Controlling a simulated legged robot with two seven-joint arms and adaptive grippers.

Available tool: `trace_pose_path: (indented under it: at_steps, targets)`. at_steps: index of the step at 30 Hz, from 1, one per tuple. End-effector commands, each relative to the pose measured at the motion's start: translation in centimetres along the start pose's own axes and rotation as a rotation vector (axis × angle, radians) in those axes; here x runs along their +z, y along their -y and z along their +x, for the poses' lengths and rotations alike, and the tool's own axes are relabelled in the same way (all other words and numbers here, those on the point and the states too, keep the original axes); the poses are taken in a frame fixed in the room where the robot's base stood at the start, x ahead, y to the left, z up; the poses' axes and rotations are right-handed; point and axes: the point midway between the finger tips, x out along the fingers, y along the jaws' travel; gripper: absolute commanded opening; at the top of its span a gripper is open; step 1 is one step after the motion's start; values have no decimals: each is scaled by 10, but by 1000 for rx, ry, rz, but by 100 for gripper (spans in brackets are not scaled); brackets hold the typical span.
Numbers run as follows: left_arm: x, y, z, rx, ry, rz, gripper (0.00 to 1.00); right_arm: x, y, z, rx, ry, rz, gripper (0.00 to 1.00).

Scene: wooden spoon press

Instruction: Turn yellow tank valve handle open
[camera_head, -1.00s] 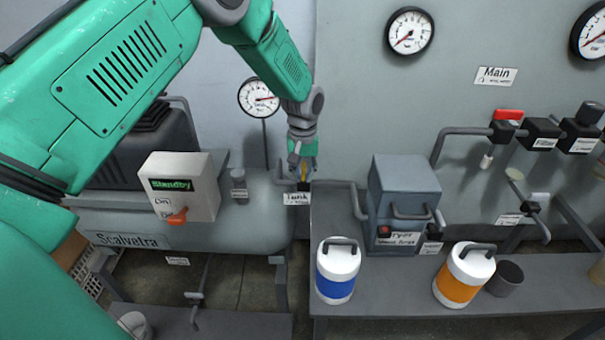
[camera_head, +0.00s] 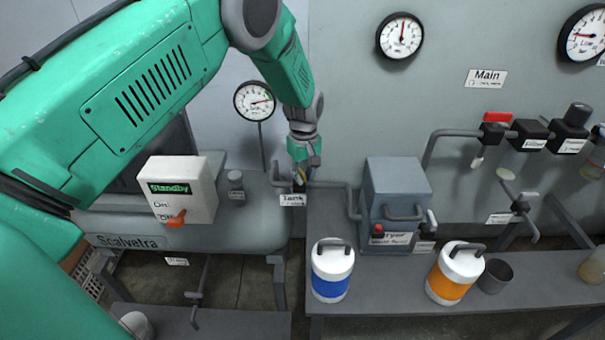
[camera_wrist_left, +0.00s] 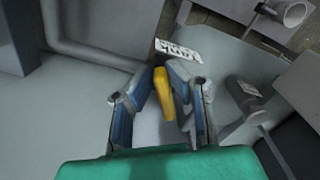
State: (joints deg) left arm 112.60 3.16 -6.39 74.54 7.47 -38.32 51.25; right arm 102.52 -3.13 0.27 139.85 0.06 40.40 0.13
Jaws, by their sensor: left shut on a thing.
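The yellow valve handle (camera_wrist_left: 164,92) sits between the two blue-grey fingers of my left gripper (camera_wrist_left: 163,76) in the left wrist view. The gripper is shut on it. The white "Tank" label (camera_wrist_left: 178,52) lies just beyond the fingertips. In the head view my left gripper (camera_head: 300,174) is at the pipe above the same Tank label (camera_head: 292,200), and the fingers mostly hide the handle. My right gripper is in neither view.
A grey dryer box (camera_head: 394,185) stands right of the valve. A white Standby switch box (camera_head: 178,190) is to the left. Blue-banded (camera_head: 331,270) and orange-banded (camera_head: 455,273) canisters stand on the bench. A round gauge (camera_head: 254,101) is behind my arm.

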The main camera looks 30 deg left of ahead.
Motion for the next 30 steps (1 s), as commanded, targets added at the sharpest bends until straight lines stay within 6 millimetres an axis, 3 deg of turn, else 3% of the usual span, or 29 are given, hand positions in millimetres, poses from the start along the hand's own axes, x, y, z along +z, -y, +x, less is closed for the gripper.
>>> trace_pose_path:
  at_steps: [30]
  targets:
    - [-10, -20, 0, 7, -3, -897, 0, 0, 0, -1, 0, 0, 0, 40]
